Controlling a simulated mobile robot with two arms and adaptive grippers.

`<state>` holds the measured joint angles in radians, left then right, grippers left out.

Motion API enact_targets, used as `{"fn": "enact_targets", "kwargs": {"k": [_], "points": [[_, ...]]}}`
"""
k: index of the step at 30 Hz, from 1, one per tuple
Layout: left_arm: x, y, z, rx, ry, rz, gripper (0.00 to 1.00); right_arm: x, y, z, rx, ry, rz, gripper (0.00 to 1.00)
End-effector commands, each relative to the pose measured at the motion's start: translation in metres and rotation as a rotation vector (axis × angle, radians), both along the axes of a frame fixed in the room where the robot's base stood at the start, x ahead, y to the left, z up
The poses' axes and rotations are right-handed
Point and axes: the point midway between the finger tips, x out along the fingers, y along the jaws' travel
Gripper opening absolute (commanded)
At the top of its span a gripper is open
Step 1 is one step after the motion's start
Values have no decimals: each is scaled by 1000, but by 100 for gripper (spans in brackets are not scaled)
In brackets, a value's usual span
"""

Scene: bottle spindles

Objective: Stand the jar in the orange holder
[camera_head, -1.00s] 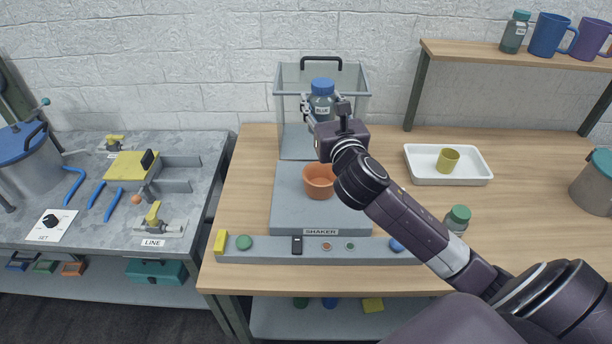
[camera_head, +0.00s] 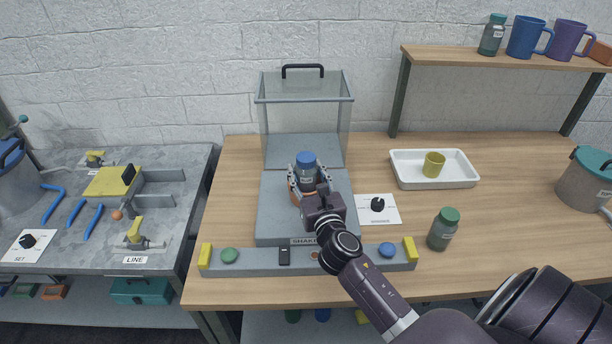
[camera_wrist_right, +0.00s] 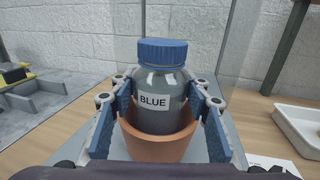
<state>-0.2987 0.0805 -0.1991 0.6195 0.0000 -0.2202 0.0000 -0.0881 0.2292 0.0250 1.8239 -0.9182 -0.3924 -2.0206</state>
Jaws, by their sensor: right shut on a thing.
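The jar (camera_head: 306,172) has a blue lid and a label reading BLUE, and it stands upright. Its lower part is inside the orange holder (camera_head: 292,189) on the grey shaker plate (camera_head: 270,222). In the right wrist view the jar (camera_wrist_right: 160,88) sits within the rim of the orange holder (camera_wrist_right: 160,147), which hides its base. I cannot tell whether it touches the bottom. My right gripper (camera_head: 308,182) is shut on the jar, with a blue-padded finger on each side of it (camera_wrist_right: 160,110). My left gripper is not in view.
A clear box with a black handle (camera_head: 304,105) stands behind the holder. A control bar (camera_head: 250,262) runs along the front. To the right are a dial card (camera_head: 386,212), a green-lidded jar (camera_head: 443,230) and a white tray (camera_head: 410,180) with a yellow cup.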

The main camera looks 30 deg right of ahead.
Motion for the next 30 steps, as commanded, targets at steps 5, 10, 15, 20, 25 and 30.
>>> {"fn": "enact_targets", "kwargs": {"k": [5, 10, 15, 20, 25, 30], "points": [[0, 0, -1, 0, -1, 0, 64, 0, 0, -2, -1, -4, 1, 8], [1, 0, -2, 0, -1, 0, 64, 0, 0, -3, -1, -4, 1, 8], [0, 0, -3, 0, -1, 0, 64, 0, 0, -7, 0, -1, 0, 50], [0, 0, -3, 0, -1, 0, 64, 0, 0, -7, 0, -1, 0, 61], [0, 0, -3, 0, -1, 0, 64, 0, 0, -7, 0, 0, 0, 61], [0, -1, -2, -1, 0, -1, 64, -5, 2, -5, -1, 1, 1, 61]]}}
